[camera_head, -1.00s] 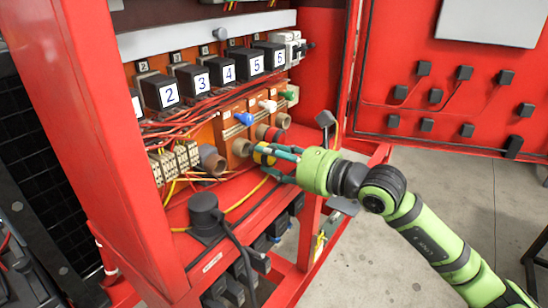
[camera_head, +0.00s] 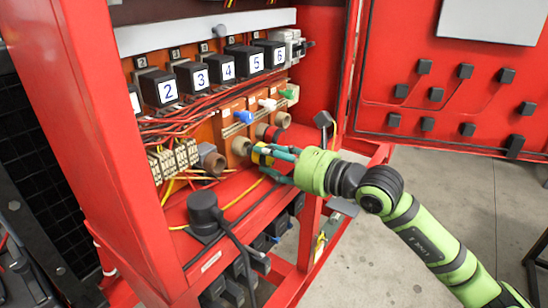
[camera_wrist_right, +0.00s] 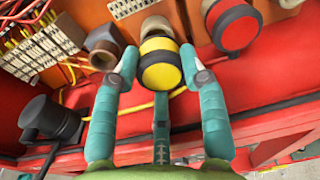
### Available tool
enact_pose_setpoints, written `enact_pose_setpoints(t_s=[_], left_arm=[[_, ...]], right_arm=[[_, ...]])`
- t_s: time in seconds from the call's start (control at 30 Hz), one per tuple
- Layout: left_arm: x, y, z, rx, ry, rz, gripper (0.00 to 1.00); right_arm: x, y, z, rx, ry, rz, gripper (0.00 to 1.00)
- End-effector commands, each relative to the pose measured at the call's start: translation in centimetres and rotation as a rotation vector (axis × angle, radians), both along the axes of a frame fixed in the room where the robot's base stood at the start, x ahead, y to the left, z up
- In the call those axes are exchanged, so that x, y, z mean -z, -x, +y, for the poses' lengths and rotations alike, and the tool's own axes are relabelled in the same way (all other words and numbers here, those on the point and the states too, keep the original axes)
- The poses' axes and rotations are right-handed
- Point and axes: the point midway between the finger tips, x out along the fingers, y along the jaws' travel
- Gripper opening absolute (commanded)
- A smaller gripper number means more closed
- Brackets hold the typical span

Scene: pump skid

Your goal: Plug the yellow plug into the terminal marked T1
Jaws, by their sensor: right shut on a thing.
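The yellow plug (camera_head: 261,154), with a dark band, is held in my right gripper (camera_head: 277,156) in front of the orange terminal panel. In the head view a brown terminal (camera_head: 241,146) is left of the plug. No T1 mark can be read. My left gripper is not in view.
A red plug (camera_wrist_right: 235,24) sits right of the yellow one, and a grey-brown socket (camera_wrist_right: 103,47) to its left. A black cylinder (camera_head: 204,212) stands on the red ledge below. Loose wires and a yellow cable run nearby. Open floor lies right of the skid.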

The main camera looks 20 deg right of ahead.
Motion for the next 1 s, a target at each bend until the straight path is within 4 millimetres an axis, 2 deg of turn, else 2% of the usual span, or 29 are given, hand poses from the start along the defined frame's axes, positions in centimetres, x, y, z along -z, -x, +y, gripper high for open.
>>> enact_pose_setpoints(t_s=[1.0], left_arm=[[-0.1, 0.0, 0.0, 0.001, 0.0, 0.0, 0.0]], right_arm=[[-0.1, -1.6, 1.3, 0.0, -0.001, -0.002, 0.0]])
